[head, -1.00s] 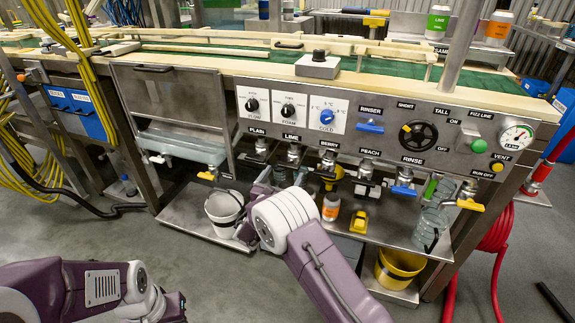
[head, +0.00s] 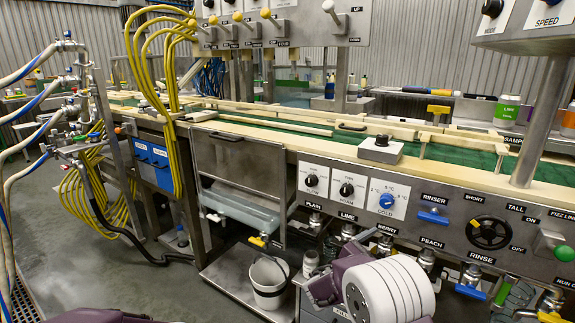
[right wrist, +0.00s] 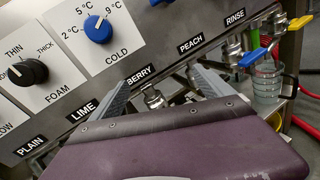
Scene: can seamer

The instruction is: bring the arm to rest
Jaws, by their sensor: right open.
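My right arm (head: 392,288) reaches in from the bottom of the head view, its white-banded wrist in front of the valve row. My right gripper (head: 320,287) shows as a dark purple part left of that wrist; its fingertips are hard to make out there. In the right wrist view its two grey fingers (right wrist: 155,84) stand apart with nothing between them, pointing at the panel near the BERRY and PEACH labels.
The control panel (head: 415,232) with dials, valves and a black handwheel (head: 488,232) stands close before the right gripper. A white bucket (head: 268,283) is on the low shelf left of it. A measuring jug (right wrist: 267,82) hangs or stands at right. Floor (head: 140,270) at left is open.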

